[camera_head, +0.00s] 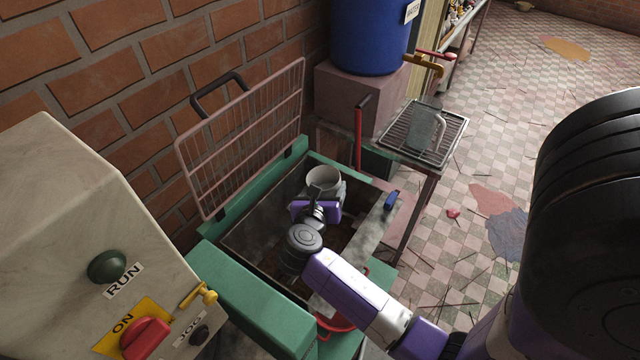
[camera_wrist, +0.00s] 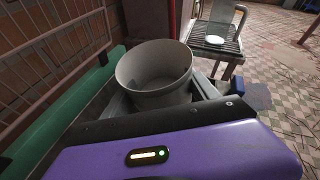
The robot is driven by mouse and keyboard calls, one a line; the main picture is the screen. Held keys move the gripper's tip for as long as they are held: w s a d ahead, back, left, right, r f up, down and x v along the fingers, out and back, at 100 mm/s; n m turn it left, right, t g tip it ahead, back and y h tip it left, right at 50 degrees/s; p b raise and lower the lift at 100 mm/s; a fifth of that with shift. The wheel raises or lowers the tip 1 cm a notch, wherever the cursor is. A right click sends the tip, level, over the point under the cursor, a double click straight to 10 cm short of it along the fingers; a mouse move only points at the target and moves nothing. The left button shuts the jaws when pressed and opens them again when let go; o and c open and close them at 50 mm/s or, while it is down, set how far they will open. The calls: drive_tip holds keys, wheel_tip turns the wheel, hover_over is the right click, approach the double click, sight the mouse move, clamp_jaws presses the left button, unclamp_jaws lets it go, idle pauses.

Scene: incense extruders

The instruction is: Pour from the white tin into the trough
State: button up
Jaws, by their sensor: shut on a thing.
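The white tin (camera_head: 323,181) is held in my gripper (camera_head: 322,199), above the far part of the trough in the head view. The tin looks about upright, with its round open mouth facing up. In the wrist view the tin (camera_wrist: 162,98) sits between the gripper's fingers (camera_wrist: 160,100). Its pale inner wall shows, but I cannot tell what lies at the bottom. The trough (camera_head: 247,229) is a dark open box in a green machine, and my arm hides part of its inside. Its floor looks dark brown and is hard to make out.
A mesh guard (camera_head: 245,135) stands open against the brick wall behind the trough. A control box (camera_head: 75,250) with buttons stands at left. A blue barrel (camera_head: 368,35) and a rack table (camera_head: 448,135) holding a clear jug (camera_head: 425,132) are beyond.

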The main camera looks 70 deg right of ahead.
sight(326, 170)
drive_tip(key=shift+w+f+m+t+y, duration=0.2)
drive_tip(key=shift+f+m+t+y, duration=0.15)
drive_tip(key=shift+m, duration=0.25)
drive_tip(key=shift+w+a+r, duration=0.1)
drive_tip(key=shift+r, duration=2.4)
